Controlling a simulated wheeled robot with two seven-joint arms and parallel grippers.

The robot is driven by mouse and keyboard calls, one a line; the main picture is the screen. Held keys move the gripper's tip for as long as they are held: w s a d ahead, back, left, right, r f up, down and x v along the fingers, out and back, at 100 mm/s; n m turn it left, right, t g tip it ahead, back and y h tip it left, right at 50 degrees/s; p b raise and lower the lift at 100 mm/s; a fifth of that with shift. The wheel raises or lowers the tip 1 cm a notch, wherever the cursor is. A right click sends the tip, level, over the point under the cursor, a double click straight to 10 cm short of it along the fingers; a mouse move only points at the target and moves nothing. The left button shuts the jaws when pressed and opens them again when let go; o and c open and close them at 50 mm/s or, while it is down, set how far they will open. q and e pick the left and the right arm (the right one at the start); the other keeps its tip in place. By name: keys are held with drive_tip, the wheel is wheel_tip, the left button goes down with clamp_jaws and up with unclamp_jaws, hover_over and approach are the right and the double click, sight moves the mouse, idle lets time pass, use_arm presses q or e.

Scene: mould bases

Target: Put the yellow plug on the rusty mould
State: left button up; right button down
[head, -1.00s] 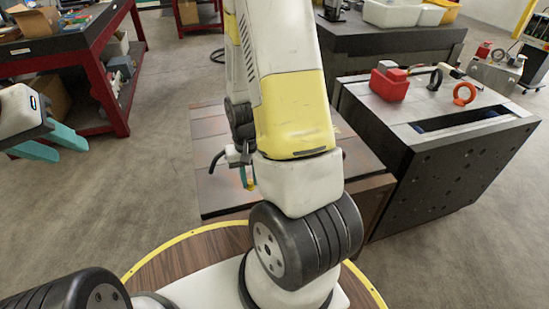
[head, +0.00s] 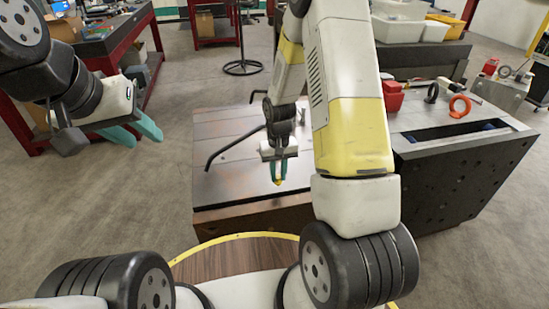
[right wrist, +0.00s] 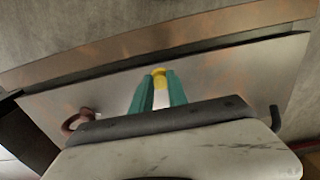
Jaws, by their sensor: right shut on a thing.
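The rusty mould (head: 225,182) is a low block with a grey, rust-stained top and brown sides, in the middle of the head view. Its metal top also shows in the right wrist view (right wrist: 220,75). My right gripper (head: 279,172) is over the mould's top, pointing down, with its teal fingers shut on the yellow plug (head: 278,182). In the right wrist view the plug's yellow end (right wrist: 159,72) shows between the fingertips (right wrist: 158,85). I cannot tell whether the plug touches the mould. My left gripper (head: 139,133) is open and empty, left of the mould.
A dark mould base (head: 455,185) stands to the right, bearing a red block (head: 393,97) and an orange ring (head: 460,107). A bent black bar (head: 232,145) reaches over the rusty mould. Red-framed shelving (head: 158,40) is at the back left. Floor left of the mould is clear.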

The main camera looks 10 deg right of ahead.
drive_tip(key=w+d, duration=0.2)
drive_tip(key=w, duration=0.1)
drive_tip(key=shift+w+d+f, duration=0.1)
drive_tip(key=shift+f, duration=0.1)
drive_tip(key=shift+w+d+f, duration=0.1)
drive_tip(key=shift+w+f, duration=0.1)
drive_tip(key=shift+f, duration=1.55)
drive_tip(key=c, duration=1.3)
unclamp_jaws()
drive_tip(key=shift+f, duration=0.15)
